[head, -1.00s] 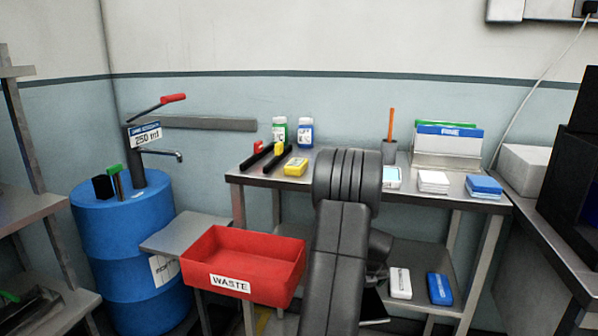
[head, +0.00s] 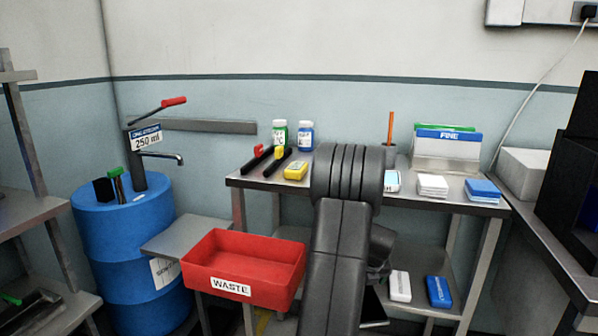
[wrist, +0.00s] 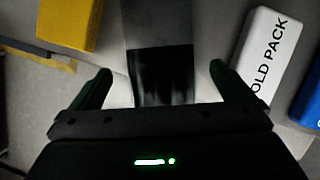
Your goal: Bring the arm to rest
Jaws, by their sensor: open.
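My gripper (wrist: 160,84) shows in the wrist view with its two dark green fingers wide apart. It is open, and nothing is held between the fingers. A dark panel with a paler strip above it lies beyond the gap. In the head view my arm rises in front of the steel bench (head: 258,181), folded at its elbow. The gripper itself is hidden behind the arm there.
A red waste bin (head: 243,268) stands left of my arm, with a blue drum (head: 125,240) beyond. A white cold pack (wrist: 262,55) lies right of the gripper; a blue pack (head: 439,291) is beside it. A yellow object (wrist: 68,22) is upper left.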

